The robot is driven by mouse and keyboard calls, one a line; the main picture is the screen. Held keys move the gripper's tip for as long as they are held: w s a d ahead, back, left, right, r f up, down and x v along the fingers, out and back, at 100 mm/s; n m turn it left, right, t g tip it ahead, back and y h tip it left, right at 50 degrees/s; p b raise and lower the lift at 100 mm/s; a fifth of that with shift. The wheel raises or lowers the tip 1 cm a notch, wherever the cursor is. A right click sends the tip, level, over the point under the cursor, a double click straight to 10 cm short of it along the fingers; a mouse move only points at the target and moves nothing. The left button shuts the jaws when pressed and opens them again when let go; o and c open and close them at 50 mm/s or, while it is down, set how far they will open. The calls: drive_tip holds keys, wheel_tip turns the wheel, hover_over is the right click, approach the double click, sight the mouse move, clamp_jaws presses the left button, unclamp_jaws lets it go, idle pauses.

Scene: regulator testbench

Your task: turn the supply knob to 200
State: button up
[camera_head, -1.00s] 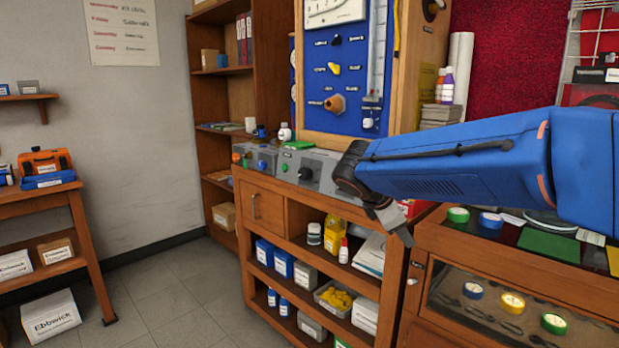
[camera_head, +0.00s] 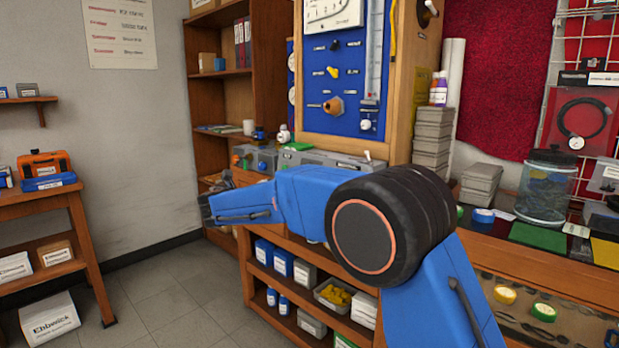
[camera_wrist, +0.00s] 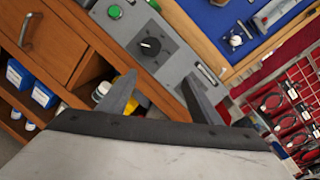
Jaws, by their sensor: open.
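A black round knob (camera_wrist: 150,46) sits on the sloped face of a grey box (camera_wrist: 173,70) in the wrist view. It has a small pale mark, but its setting and labels are too small to read. My gripper (camera_wrist: 158,84) is open and empty, its two fingers apart below the knob in the picture and not touching it. In the head view my arm crosses in front of the grey box (camera_head: 325,158) and hides its knob. The blue panel (camera_head: 352,60) above carries a yellow pointer knob (camera_head: 333,72) and an orange-brown knob (camera_head: 333,105). I cannot tell which knob is labelled supply.
A green button (camera_wrist: 115,12) is beside the black knob. A second grey box (camera_head: 262,158) stands to the left on the bench. The wooden drawer (camera_wrist: 38,38) and open shelves lie below. A glass jar (camera_head: 545,190) and stacked grey boxes (camera_head: 433,140) stand right.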

drive_tip(key=shift+n+t, duration=0.5)
drive_tip(key=shift+n, duration=0.2)
drive_tip(key=a+x, duration=0.1)
drive_tip(key=x, duration=0.4)
drive_tip(key=w+a+x, duration=0.1)
drive_tip(key=x, duration=0.9)
drive_tip(key=shift+w+a+f, duration=0.15)
drive_tip(key=shift+w+a, duration=0.1)
drive_tip(key=shift+w, duration=0.3)
drive_tip(key=c, duration=1.1)
